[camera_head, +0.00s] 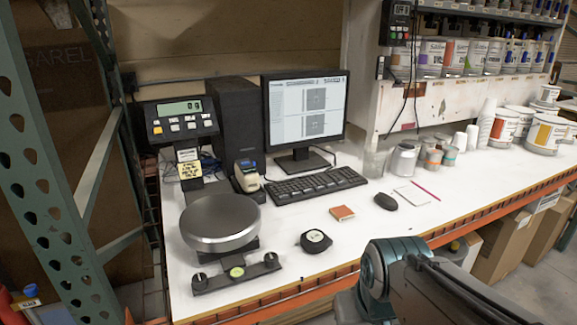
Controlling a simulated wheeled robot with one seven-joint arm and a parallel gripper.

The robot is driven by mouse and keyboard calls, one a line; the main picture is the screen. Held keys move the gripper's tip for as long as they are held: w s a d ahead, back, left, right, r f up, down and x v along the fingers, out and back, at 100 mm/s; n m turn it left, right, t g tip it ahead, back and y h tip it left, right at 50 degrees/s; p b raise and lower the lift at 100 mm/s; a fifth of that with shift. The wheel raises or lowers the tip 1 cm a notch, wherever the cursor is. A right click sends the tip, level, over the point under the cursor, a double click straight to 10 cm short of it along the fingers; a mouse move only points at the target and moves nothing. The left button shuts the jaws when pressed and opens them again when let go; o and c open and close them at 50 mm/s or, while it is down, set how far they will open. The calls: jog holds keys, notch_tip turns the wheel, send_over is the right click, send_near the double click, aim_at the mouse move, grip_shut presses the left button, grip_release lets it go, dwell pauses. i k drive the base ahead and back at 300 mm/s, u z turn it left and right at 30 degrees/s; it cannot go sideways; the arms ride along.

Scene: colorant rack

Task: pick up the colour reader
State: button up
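A small cream handheld device with a dark top and blue screen, which looks like the colour reader (248,177), stands upright in a dark holder on the white bench. It is between the round scale and the left end of the keyboard, in front of the black computer tower. Part of my arm shows at the lower right, in front of the bench edge. My gripper's fingers are not in view, so I cannot see whether they are open or shut.
A scale with a round metal pan (221,222) stands left of the reader. A keyboard (315,184), a black tape measure (315,241), an orange-brown block (342,213) and a mouse (386,201) lie to its right. Paint cans (503,126) stand farther right. The front middle bench is mostly clear.

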aim_at(248, 176)
jog(key=u, duration=0.05)
jog(key=i, duration=1.1)
jog(key=u, duration=0.6)
